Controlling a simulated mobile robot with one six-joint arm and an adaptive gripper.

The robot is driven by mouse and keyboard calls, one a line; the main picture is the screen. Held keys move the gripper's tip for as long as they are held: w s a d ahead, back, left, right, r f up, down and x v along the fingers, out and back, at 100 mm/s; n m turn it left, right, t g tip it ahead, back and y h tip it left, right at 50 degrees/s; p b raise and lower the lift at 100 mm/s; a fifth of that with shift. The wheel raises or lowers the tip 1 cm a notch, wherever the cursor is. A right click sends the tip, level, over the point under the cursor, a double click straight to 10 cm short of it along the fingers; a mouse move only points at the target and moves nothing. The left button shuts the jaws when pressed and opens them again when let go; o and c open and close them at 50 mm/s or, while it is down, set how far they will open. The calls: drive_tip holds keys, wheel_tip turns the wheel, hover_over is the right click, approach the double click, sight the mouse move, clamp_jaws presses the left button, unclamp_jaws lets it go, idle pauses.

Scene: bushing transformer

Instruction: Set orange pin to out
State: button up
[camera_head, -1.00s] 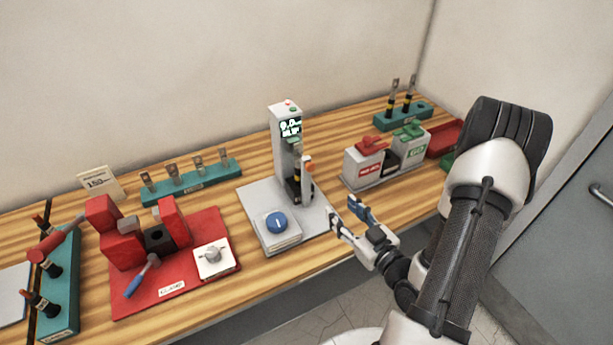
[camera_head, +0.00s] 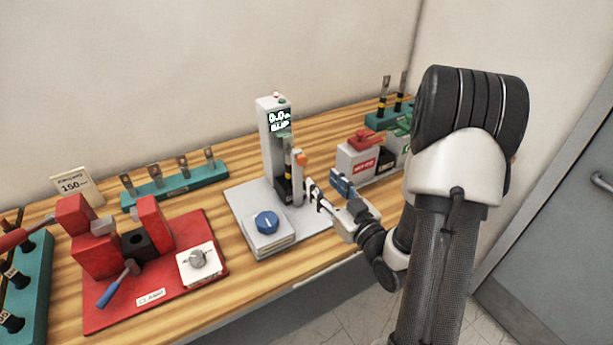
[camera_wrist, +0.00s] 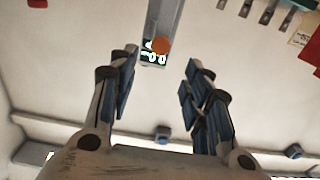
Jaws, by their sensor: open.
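The orange pin (camera_head: 301,159) sits at the top of a short white post on the grey test stand (camera_head: 276,135). In the wrist view the orange pin (camera_wrist: 160,46) shows as a round orange end in front of the lit display (camera_wrist: 153,58). My gripper (camera_head: 325,186) is open and empty, low and to the right of the post. In the wrist view my gripper (camera_wrist: 161,68) has its blue-padded fingers spread wide, with the pin beyond the tips and between them. I see no contact with the pin. How far the pin stands out cannot be told.
A blue knob (camera_head: 266,223) is on the stand's base. A red clamp (camera_head: 150,225) stands left on a red plate. Teal racks (camera_head: 180,183) hold several parts. A white box with a red top (camera_head: 357,158) stands close behind my gripper.

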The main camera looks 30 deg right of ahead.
sight(303, 161)
drive_tip(key=w, duration=0.3)
drive_tip(key=w+b, duration=0.1)
drive_tip(key=w, duration=0.5)
drive_tip(key=shift+w+a+b, duration=0.2)
drive_tip(key=shift+a+b, duration=0.05)
drive_tip(key=shift+b, duration=0.05)
clamp_jaws()
idle(0.4)
